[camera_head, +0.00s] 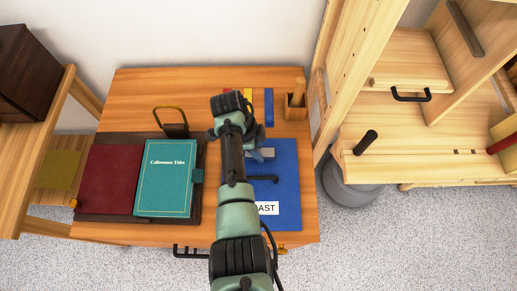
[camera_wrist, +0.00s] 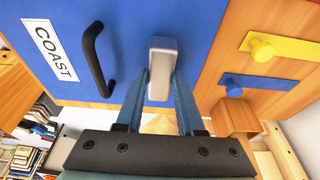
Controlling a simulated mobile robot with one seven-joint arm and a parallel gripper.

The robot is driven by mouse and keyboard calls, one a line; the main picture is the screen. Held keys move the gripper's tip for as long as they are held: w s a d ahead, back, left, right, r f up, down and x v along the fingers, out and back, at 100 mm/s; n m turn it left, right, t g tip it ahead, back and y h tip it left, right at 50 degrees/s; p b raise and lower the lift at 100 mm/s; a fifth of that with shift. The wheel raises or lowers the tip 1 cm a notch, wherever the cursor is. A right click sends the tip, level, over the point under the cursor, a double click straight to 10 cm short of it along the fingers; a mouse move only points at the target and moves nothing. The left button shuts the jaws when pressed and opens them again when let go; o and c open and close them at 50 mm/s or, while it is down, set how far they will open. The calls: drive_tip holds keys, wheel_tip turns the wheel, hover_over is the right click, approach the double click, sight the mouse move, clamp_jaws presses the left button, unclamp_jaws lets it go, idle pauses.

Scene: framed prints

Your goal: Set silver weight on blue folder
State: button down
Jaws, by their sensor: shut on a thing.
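The blue folder (camera_head: 287,183) lies flat on the wooden desk, partly hidden by my arm. It has a black handle and a white label reading COAST, both clear in the wrist view, where the folder (camera_wrist: 120,25) fills the upper left. The silver weight (camera_wrist: 162,52) is a small upright-looking block between my fingers. In the head view the weight (camera_head: 267,153) shows just right of my wrist, over the folder's upper part. My gripper (camera_wrist: 160,82) is shut on the weight. I cannot tell whether the weight touches the folder.
A teal book (camera_head: 165,180) and a dark red cover (camera_head: 110,178) lie left of my arm. A brass-ringed holder (camera_head: 174,122) stands behind them. Yellow (camera_head: 248,98) and blue (camera_head: 269,106) strips and a wooden cup (camera_head: 296,106) sit behind the folder. A wooden shelf unit (camera_head: 400,150) stands right.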

drive_tip(key=shift+f, duration=0.15)
drive_tip(key=c, duration=1)
unclamp_jaws()
drive_tip(key=shift+f, duration=0.15)
drive_tip(key=o, duration=0.5)
drive_tip(key=p+v, duration=0.1)
drive_tip(key=v, duration=1.1)
drive_tip(key=shift+r, duration=0.2)
